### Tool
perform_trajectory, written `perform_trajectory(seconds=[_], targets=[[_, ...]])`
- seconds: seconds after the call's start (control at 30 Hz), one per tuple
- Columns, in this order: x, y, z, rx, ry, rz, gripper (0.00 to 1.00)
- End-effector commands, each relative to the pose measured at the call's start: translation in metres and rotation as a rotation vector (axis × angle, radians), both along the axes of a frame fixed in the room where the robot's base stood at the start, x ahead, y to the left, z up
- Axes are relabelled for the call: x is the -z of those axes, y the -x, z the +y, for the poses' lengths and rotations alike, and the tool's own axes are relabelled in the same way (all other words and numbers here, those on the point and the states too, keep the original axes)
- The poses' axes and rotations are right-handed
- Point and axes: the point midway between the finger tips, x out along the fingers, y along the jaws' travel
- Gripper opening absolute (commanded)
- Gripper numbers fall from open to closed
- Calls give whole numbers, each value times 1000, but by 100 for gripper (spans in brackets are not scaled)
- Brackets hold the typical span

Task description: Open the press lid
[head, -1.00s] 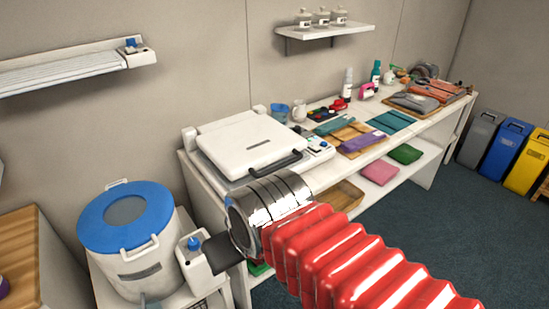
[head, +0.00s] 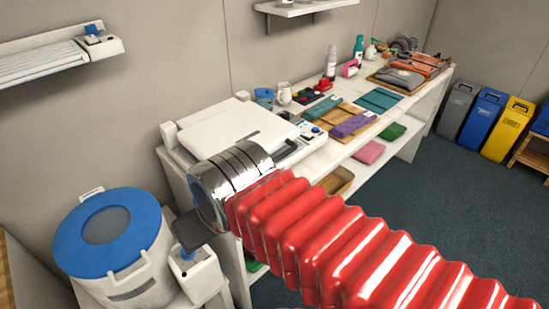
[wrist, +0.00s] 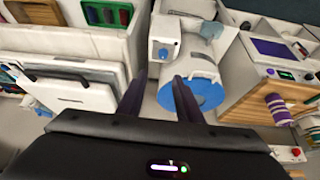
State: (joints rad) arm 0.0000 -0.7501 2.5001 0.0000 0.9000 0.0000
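The white press stands on the left end of the long bench, its flat lid (head: 232,132) down.
A white drum with a blue lid (head: 70,240) stands left of the bench. A small white box with a blue knob (head: 196,274) is beside it, close to my gripper. Folded cloths (head: 355,122) and bottles line the bench further right. Dark floor (head: 450,190) is free at the right.

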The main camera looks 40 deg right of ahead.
Motion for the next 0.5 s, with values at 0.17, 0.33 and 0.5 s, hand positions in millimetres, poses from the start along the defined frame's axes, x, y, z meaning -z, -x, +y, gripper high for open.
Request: perform_trajectory(seconds=[0.17,0.33,0.5], targets=[[0,0,0,0,1,-1,32],[0,-12,-15,5,43,-23,32],[-1,-42,-57,2,175,-86,32]])
